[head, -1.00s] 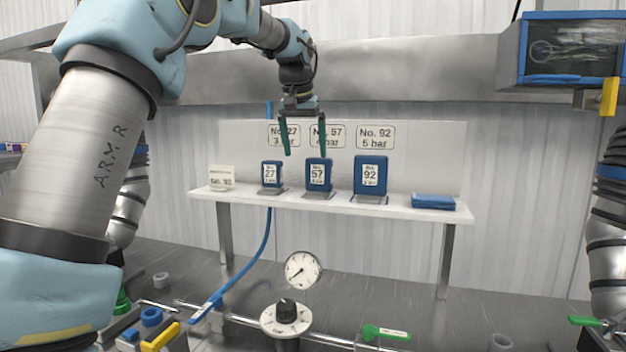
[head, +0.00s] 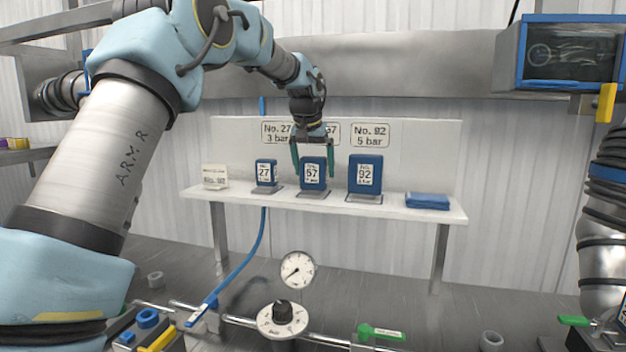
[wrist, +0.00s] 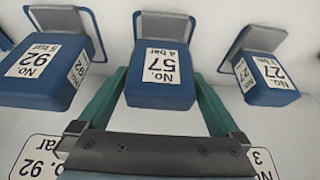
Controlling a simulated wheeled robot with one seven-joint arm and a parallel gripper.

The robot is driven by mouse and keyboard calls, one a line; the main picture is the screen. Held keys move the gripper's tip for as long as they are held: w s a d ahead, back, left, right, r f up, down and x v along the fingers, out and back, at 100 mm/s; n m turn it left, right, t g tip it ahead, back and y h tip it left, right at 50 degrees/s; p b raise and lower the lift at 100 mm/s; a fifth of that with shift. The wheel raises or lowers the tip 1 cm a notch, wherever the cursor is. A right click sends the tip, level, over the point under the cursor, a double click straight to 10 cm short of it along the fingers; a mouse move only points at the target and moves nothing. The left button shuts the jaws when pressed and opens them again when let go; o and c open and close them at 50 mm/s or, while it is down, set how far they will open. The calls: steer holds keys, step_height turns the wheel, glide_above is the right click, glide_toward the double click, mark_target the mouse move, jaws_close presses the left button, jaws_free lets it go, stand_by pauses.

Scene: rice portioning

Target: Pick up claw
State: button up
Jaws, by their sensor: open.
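Three blue blocks with white number labels stand in a row on the white shelf (head: 400,211): No. 27 (head: 265,171), No. 57 (head: 313,173) and the larger No. 92 (head: 365,176). None is labelled as a claw. My gripper (head: 313,175) points down at No. 57, its two green fingers open, one on each side of the block. In the wrist view, No. 57 (wrist: 158,88) is between the fingers of my gripper (wrist: 160,76), with No. 92 (wrist: 40,75) to the left and No. 27 (wrist: 268,80) to the right. Finger contact with No. 57 cannot be told.
A flat blue item (head: 427,201) lies at the shelf's right end, and a white card (head: 215,176) stands at its left. Wall plates hang behind the blocks. A gauge (head: 297,269), dial and pipe stand in front below. Shelf space between No. 92 and the flat item is clear.

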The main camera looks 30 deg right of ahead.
steer(key=shift+w+d+f, duration=0.1)
steer(key=shift+f, duration=0.35)
steer(key=shift+r, duration=0.1)
jaws_close()
stand_by(0.5)
